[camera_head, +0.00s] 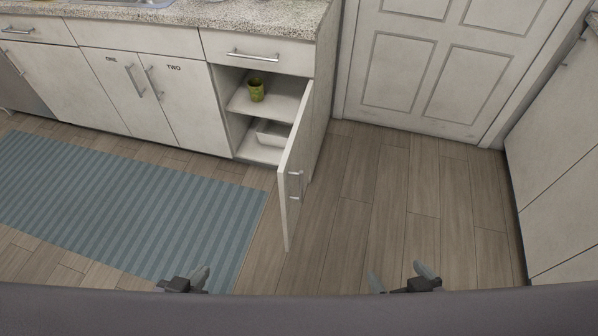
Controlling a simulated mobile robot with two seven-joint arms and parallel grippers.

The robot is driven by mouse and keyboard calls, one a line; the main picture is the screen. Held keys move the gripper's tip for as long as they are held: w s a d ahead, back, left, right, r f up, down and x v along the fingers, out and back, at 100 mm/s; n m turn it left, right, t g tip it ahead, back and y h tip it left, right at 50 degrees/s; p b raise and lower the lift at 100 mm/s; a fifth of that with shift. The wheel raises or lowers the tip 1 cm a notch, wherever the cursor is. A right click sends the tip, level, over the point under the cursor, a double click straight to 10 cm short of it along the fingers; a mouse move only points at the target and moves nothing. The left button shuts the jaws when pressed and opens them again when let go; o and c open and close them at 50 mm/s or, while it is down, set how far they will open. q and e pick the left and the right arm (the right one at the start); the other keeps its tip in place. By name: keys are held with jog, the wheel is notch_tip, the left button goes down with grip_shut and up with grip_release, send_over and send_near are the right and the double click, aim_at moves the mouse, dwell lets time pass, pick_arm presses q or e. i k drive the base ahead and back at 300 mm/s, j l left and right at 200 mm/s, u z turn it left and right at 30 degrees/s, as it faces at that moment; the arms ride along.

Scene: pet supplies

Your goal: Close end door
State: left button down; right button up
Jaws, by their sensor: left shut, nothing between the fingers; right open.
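The end door (293,169) is a pale cabinet door at the right end of the counter. It stands wide open, sticking out toward me, with a metal bar handle (296,186) near its free edge. Behind it the end cabinet (266,100) shows its shelves. My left gripper (200,277) is shut and empty at the bottom of the view, left of and nearer than the door. My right gripper (398,278) is open and empty at the bottom, right of the door. Neither touches the door.
A green cup (256,90) stands on the upper shelf, and a pale bin (273,134) sits on the lower one. A blue striped rug (130,205) lies left of the door. Wooden floor (400,200) is clear to the right. A white room door (440,65) is behind.

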aim_at(293, 173)
jog(key=i+l+u, duration=0.35)
jog(key=l, duration=0.25)
jog(key=i+l+u, duration=0.15)
jog(key=l, duration=0.2)
jog(key=u, duration=0.45)
jog(key=l+u, duration=0.25)
jog(key=u, duration=0.2)
jog(key=i+l+u, duration=0.1)
jog(key=l+u, duration=0.6)
jog(key=k+l+u, duration=0.2)
jog(key=l, duration=0.15)
jog(key=k+l, duration=0.1)
jog(key=l, duration=0.3)
jog(key=k+l+u, duration=0.15)
jog(key=l, duration=0.7)
jog(key=k+l+u, duration=0.1)
jog(key=l, duration=0.3)
